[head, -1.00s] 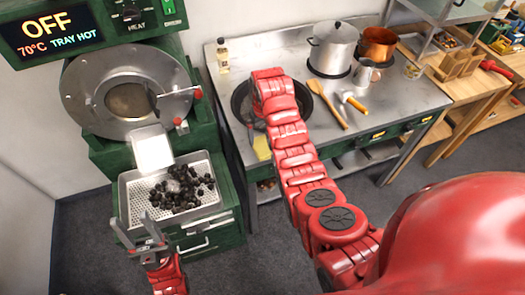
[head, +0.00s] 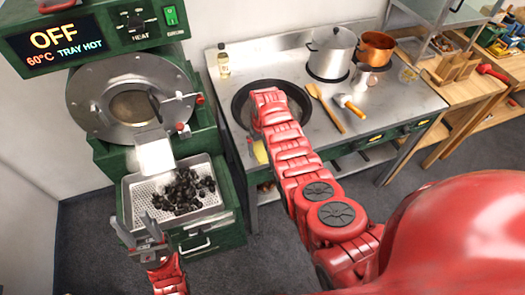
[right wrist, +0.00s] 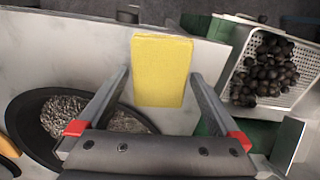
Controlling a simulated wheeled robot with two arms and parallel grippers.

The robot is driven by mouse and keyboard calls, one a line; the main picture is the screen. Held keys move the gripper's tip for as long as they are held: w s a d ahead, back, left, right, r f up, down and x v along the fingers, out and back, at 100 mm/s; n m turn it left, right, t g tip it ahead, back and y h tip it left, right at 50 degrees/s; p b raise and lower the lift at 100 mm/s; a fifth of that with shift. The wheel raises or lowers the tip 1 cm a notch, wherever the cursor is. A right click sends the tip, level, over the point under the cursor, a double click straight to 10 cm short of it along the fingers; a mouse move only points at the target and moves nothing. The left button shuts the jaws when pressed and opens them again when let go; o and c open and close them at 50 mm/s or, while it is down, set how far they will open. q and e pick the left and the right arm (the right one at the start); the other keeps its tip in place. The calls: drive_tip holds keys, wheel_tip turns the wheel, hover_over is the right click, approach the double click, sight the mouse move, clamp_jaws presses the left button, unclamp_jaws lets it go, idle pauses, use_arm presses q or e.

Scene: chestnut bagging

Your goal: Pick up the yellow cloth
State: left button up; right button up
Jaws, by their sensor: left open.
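The yellow cloth (head: 260,152) lies at the front left edge of the metal counter, partly hidden by my right arm in the head view. In the right wrist view the cloth (right wrist: 162,70) is a flat yellow rectangle ahead of my right gripper (right wrist: 158,82). The right gripper's fingers are spread, with the cloth between and beyond the tips; I cannot tell whether they touch it. In the head view the right gripper is hidden behind its arm. My left gripper (head: 141,232) is open and empty at the front left of the chestnut tray.
The perforated tray (head: 135,192) with dark chestnuts (head: 182,190) sits below the roaster (head: 130,95), whose display reads OFF, 60°C TRAY HOT. A dark pan (head: 240,100) is beside the cloth.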

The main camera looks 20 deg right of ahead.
sight(262, 155)
drive_tip(key=c, duration=1)
drive_tip(key=shift+r, duration=0.2)
drive_tip(key=shift+r+b, duration=0.6)
drive_tip(key=shift+b, duration=0.1)
drive_tip(key=shift+w+r+b, duration=0.1)
drive_tip(key=shift+r+b, duration=0.45)
drive_tip(key=shift+b, duration=0.1)
drive_tip(key=shift+s+a+r, duration=0.2)
drive_tip(key=shift+s, duration=0.45)
drive_tip(key=shift+s+a+r, duration=0.2)
drive_tip(key=shift+s, duration=0.4)
drive_tip(key=s+a+p, duration=0.1)
drive_tip(key=s+p, duration=0.2)
drive_tip(key=s, duration=0.1)
drive_tip(key=s+a+r+p, duration=0.1)
drive_tip(key=s+a+p, duration=0.1)
drive_tip(key=s+p, duration=0.2)
drive_tip(key=s+a+p, duration=0.1)
drive_tip(key=s+p, duration=0.3)
drive_tip(key=s, duration=0.1)
drive_tip(key=shift+a+r, duration=0.25)
drive_tip(key=shift+a, duration=0.05)
